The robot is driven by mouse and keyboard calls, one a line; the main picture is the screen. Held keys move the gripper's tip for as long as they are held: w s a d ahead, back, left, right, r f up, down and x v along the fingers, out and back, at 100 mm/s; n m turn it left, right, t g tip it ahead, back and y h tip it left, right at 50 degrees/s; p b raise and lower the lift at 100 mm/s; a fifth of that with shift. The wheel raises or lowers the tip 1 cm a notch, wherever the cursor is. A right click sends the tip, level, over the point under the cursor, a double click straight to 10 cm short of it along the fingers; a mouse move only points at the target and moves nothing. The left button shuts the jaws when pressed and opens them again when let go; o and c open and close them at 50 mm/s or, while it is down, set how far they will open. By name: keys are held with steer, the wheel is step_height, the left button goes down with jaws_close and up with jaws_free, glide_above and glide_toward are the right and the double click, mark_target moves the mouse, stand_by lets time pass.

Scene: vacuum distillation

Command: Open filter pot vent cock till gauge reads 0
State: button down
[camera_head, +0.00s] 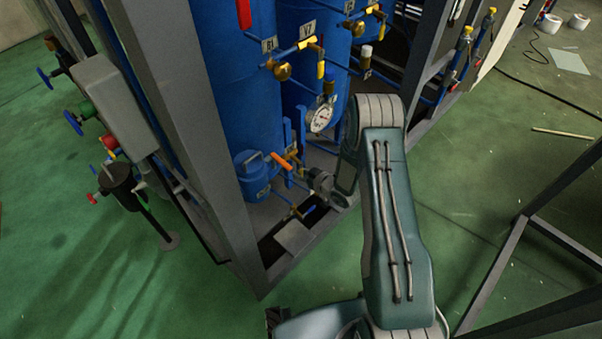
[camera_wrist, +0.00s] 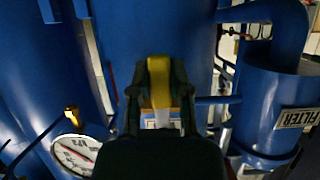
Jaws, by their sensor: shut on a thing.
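In the wrist view, my gripper (camera_wrist: 160,95) is shut on a yellow lever handle (camera_wrist: 158,80), with a dark finger on each side. I take this to be the vent cock handle, but its valve body is hidden. The filter pot (camera_wrist: 262,105), blue with a FILTER label, stands at the right. A round white gauge (camera_wrist: 78,153) shows at the lower left; its reading is too blurred to tell. In the head view the gauge (camera_head: 320,118) sits above my gripper (camera_head: 320,180), and an orange handle (camera_head: 281,162) is beside the small blue pot (camera_head: 252,178).
Tall blue tanks (camera_head: 235,80) stand behind, inside a grey steel frame (camera_head: 212,150). Blue pipes and brass valves (camera_head: 283,71) crowd the space above my gripper. The green floor (camera_head: 470,190) to the right of my arm is mostly open.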

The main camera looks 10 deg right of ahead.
steer(key=shift+s+f, duration=0.1)
steer(key=shift+f, duration=0.05)
steer(key=c, duration=0.6)
jaws_free()
steer(key=shift+o, duration=0.2)
steer(key=v, duration=1.1)
steer(key=shift+s+d+r, duration=0.25)
